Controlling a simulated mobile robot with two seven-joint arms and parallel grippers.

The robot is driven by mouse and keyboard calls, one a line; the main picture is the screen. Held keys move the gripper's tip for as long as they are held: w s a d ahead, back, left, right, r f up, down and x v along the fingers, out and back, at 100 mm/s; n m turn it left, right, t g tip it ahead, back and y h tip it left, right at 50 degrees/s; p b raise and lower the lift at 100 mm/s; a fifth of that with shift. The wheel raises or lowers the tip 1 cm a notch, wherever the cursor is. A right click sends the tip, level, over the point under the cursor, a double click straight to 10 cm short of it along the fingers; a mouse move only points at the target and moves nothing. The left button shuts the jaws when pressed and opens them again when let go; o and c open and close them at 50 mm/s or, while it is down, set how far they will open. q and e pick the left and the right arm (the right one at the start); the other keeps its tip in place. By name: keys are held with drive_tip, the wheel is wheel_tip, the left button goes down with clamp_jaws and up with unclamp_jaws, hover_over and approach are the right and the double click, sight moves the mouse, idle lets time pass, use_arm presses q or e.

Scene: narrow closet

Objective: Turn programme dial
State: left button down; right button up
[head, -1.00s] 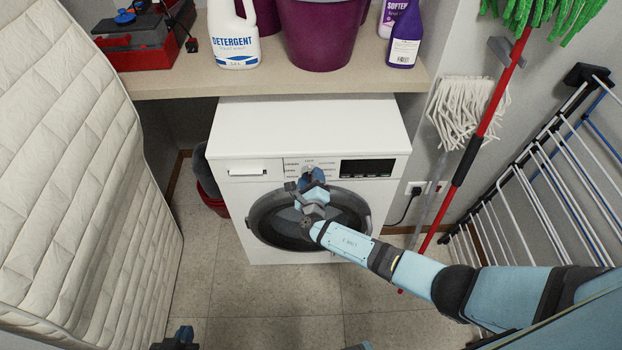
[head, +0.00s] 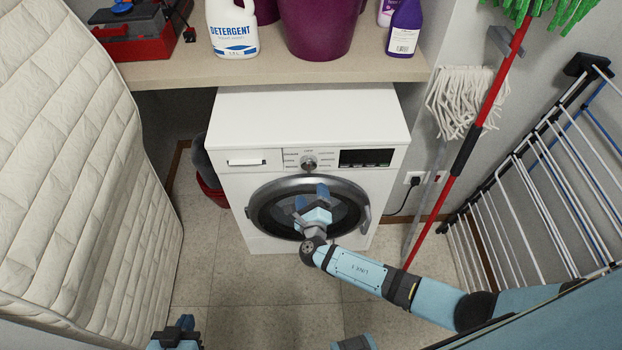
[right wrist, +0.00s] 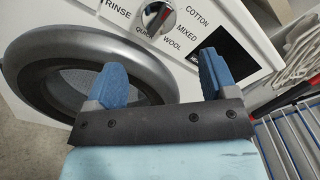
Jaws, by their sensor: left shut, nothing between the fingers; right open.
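The programme dial (head: 309,163) is a round silver knob on the washing machine's (head: 310,115) front panel, above the door. It also shows in the right wrist view (right wrist: 157,19), ringed by labels such as RINSE, QUICK, WOOL, MIXED and COTTON. Its exact setting is hard to read. My right gripper (head: 311,196) is open and empty, in front of the round door and below the dial, apart from it. Its two blue fingers (right wrist: 163,78) stand wide apart in the right wrist view. My left gripper (head: 184,324) is shut and empty at the bottom edge, far from the dial.
A shelf (head: 270,73) with a detergent bottle (head: 232,28) and a purple bucket (head: 319,27) overhangs behind the machine. A mattress (head: 65,150) stands at left. Mops (head: 467,105) and a drying rack (head: 545,180) stand at right. The floor in front is clear.

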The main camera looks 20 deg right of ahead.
drive_tip(key=shift+v, duration=2)
